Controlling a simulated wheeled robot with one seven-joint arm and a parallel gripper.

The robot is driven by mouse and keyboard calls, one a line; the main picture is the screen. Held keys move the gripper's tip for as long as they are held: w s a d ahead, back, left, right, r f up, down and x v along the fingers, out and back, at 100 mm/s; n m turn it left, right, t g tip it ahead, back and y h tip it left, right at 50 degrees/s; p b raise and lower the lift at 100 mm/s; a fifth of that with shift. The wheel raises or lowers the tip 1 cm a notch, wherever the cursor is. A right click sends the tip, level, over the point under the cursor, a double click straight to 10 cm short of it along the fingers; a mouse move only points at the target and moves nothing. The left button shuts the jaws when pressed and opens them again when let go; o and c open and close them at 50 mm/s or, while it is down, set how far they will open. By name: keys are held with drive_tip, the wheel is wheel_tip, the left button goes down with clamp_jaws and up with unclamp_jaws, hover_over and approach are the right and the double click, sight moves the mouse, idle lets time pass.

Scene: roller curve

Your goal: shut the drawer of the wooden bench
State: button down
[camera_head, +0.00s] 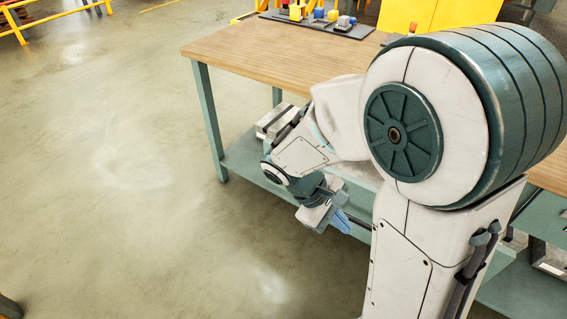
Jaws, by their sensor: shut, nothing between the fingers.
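The wooden bench (270,48) has a light wood top and grey-green legs. It runs from the upper middle to the right edge, mostly behind my arm. A grey-green panel (542,214) shows under the top at the right edge. I cannot tell whether it is the drawer's front, or how far the drawer stands out, because my arm covers most of the bench's front. My gripper (342,222) has blue fingers and is shut and empty. It points down to the right, in front of the bench's lower shelf and left of the panel.
A grey metal box (272,122) sits on the lower shelf (240,160). A dark tray (320,24) with small coloured parts lies on the top's far side. A yellow cabinet (440,14) stands behind. The floor at left is clear, with yellow rails (50,18) far off.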

drive_tip(key=w+a+f+n+t+h+p, duration=0.2)
drive_tip(key=w+a+f+n+t, duration=0.2)
drive_tip(key=a+n+t, duration=0.5)
drive_tip(key=w+a+f+n+t+h+p, duration=0.1)
drive_tip(key=w+a+f+n+t, duration=0.3)
drive_tip(key=a+n+t, duration=0.5)
drive_tip(key=w+d+n+g, duration=0.1)
drive_tip(key=w+d, duration=0.5)
drive_tip(key=w, duration=0.5)
drive_tip(key=shift+n+g, duration=0.3)
drive_tip(key=shift+g, duration=0.1)
drive_tip(key=shift+d+r, duration=0.1)
